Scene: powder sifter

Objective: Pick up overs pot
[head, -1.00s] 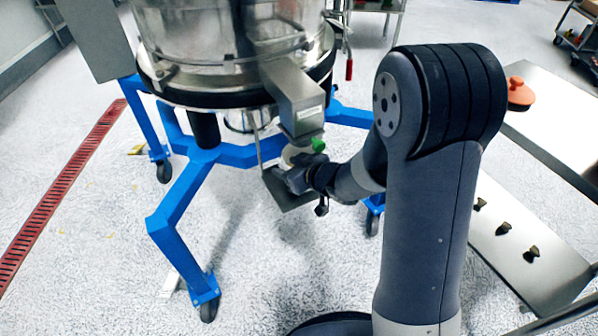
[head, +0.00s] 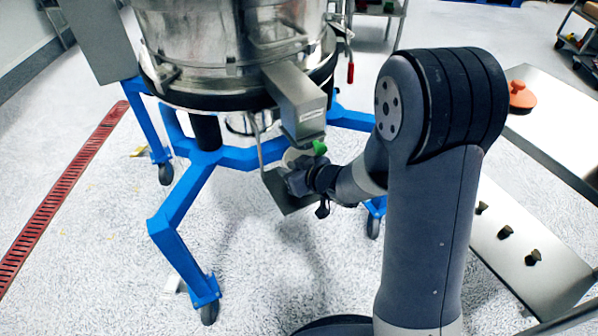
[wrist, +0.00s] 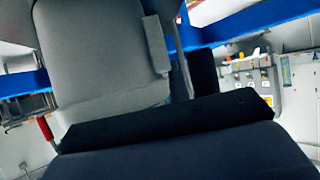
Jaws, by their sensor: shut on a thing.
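The overs pot (head: 292,154) is a pale vessel, mostly hidden behind my gripper, just under the mouth of the sifter's side chute (head: 297,105). My gripper (head: 297,178) is shut on it. A green piece (head: 319,147) shows at the pot's upper right; I cannot tell what it belongs to. In the wrist view a large grey rounded body, which looks like the pot (wrist: 95,60), fills the upper left behind my dark gripper (wrist: 170,122). The jaw contact itself is hidden.
The steel sifter (head: 220,45) stands on a blue wheeled frame (head: 180,205). A dark flat plate (head: 292,204) lies below my gripper, with a thin rod beside it. A steel table (head: 560,120) with an orange lidded item (head: 521,97) and a lower shelf (head: 525,260) with dark knobs stand right.

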